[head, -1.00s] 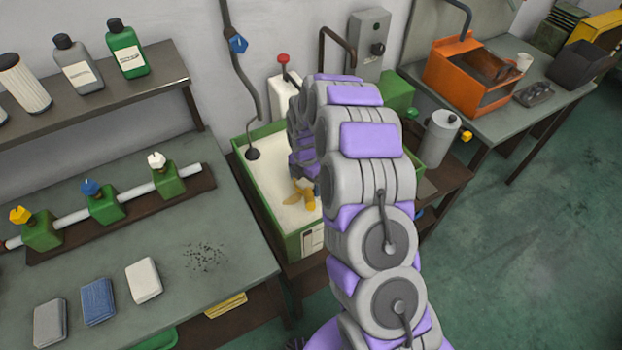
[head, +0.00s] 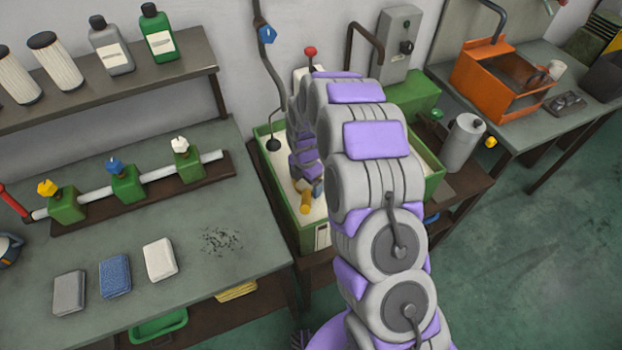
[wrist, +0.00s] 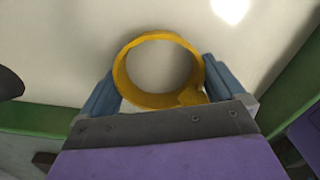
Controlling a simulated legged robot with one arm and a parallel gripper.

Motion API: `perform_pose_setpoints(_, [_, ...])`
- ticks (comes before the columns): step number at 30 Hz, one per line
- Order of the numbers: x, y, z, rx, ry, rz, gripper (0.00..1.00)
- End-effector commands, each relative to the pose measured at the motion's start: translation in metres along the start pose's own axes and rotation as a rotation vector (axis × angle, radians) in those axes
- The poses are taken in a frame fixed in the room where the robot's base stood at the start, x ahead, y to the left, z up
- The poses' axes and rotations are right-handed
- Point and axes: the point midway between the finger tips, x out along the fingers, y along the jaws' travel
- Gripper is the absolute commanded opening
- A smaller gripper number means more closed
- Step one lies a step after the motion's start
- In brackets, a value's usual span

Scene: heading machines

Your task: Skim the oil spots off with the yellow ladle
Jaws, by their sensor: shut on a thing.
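The yellow ladle (wrist: 122,82) is between the blue fingers of my gripper (wrist: 160,66), which is shut on it. In the wrist view it shows as a round yellow ring with pale liquid colour inside. In the head view a small yellow part of the ladle (head: 306,204) shows below my gripper (head: 313,186), over the green tank (head: 308,236). The tank holds cream-coloured liquid (head: 279,172). My arm hides much of the tank. I cannot make out oil spots on the visible liquid; a bright white patch shows at the top of the wrist view.
A dark round-ended hose (head: 273,144) hangs over the tank's left side. A grey canister (head: 463,143) stands right of the tank. The left bench (head: 215,275) carries a valve pipe (head: 145,178), several sponges and dark specks. Open green floor (head: 510,240) lies to the right.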

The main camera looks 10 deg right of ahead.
Motion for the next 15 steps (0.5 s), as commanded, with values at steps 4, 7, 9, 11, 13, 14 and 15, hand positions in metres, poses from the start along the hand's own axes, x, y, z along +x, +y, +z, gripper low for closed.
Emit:
perform_pose_setpoints(4, [0.000, 0.003, -0.010, -0.001, 0.000, -0.001, 0.68])
perform_pose_setpoints(7, [0.000, 0.005, -0.015, -0.002, 0.000, -0.001, 0.68])
perform_pose_setpoints(9, [0.000, 0.007, -0.019, -0.001, 0.000, -0.001, 0.68])
perform_pose_setpoints(11, [0.000, 0.008, -0.023, -0.001, 0.001, -0.001, 0.68])
perform_pose_setpoints(13, [0.000, 0.009, -0.027, -0.001, 0.001, -0.001, 0.68])
perform_pose_setpoints(14, [0.000, 0.010, -0.029, -0.001, 0.000, -0.001, 0.68])
perform_pose_setpoints(15, [0.000, 0.011, -0.031, -0.001, 0.000, -0.001, 0.68])
